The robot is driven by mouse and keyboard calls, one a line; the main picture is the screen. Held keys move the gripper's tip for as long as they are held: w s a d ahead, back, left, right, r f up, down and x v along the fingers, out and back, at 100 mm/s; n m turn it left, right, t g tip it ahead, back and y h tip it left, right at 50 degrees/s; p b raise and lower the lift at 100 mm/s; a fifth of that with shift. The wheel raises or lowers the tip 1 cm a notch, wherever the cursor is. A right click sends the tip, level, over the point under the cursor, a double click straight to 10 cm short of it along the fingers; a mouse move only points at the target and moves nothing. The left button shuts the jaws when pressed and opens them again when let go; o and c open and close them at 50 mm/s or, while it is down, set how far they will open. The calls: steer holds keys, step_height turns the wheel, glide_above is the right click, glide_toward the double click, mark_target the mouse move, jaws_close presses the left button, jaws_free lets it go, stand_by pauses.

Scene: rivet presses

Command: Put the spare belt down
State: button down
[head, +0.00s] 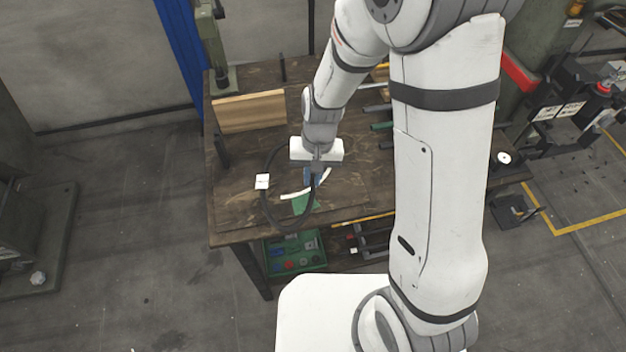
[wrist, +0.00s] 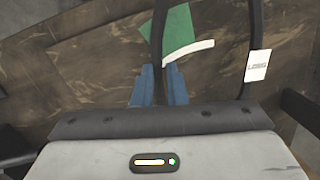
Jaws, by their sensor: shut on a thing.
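The spare belt (head: 264,203) is a thin black loop. In the head view it extends left and toward the front of the bench from my gripper (head: 315,177). In the wrist view one strand of the belt (wrist: 157,35) runs down between the blue fingers of my gripper (wrist: 160,86), which is shut on it. Another strand passes at the right beside a white tag (wrist: 257,66) with small lettering. The tag also shows in the head view (head: 262,181). I cannot tell whether the loop touches the bench top.
The worn wooden bench (head: 235,205) has a green patch (head: 305,203) and a white curved strip (head: 295,194) near the gripper. A wooden board (head: 249,111) stands at the back left. Dark cylindrical pieces (head: 380,127) lie right of the gripper. A green bin (head: 306,265) sits below.

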step_height(320, 180, down, 3)
steer(key=c, duration=1.5)
jaws_free()
steer(key=shift+o, duration=0.2)
step_height(320, 180, up, 11)
steer(key=w+d, duration=0.1)
steer(key=s+d+r+t+h, duration=0.1)
steer(key=s+d+r+t, duration=0.3)
steer(key=s+d+r, duration=0.6)
steer(key=d+r, duration=0.2)
steer(key=d, duration=0.3)
steer(key=shift+s+r+m, duration=0.2)
steer(key=shift+r+m, duration=0.1)
steer(key=shift+r, duration=0.1)
